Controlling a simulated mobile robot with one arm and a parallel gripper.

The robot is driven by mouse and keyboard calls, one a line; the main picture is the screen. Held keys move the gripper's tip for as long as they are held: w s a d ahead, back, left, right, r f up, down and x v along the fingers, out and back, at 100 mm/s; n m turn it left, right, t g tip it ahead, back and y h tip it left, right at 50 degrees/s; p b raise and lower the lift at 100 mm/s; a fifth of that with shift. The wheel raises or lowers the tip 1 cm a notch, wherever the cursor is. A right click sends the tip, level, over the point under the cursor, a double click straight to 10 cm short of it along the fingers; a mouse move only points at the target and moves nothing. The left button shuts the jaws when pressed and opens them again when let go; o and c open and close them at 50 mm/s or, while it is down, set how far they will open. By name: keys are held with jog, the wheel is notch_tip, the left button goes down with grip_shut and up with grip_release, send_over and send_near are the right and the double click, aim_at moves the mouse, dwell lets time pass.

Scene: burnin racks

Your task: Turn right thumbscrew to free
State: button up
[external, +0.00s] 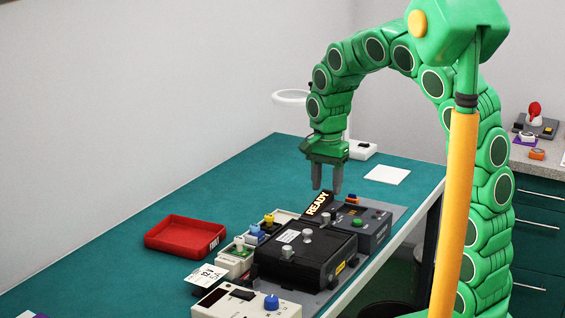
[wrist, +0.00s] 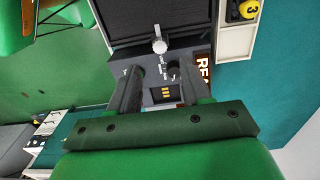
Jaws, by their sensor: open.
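A black box-like fixture (external: 318,258) lies on the bench with silver knobs on top: a near-left one (external: 287,252), a middle one (external: 307,235) and a far-right thumbscrew (external: 325,219). In the wrist view a silver thumbscrew (wrist: 159,42) stands at the fixture's edge, ahead of my fingers. My gripper (external: 327,188) points down above the far end of the fixture, near the READY sign (external: 318,205). It is open and empty; its fingers (wrist: 161,72) are apart in the wrist view and appear clear of the thumbscrew.
A grey unit with a green button (external: 357,222) adjoins the fixture. A dark knob (wrist: 173,71) shows between my fingers. The green bench top behind is mostly clear.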

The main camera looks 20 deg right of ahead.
aim_at(326, 214)
notch_tip(326, 214, down, 8)
jog(key=shift+r, duration=0.2)
dwell(0.3)
grip_shut()
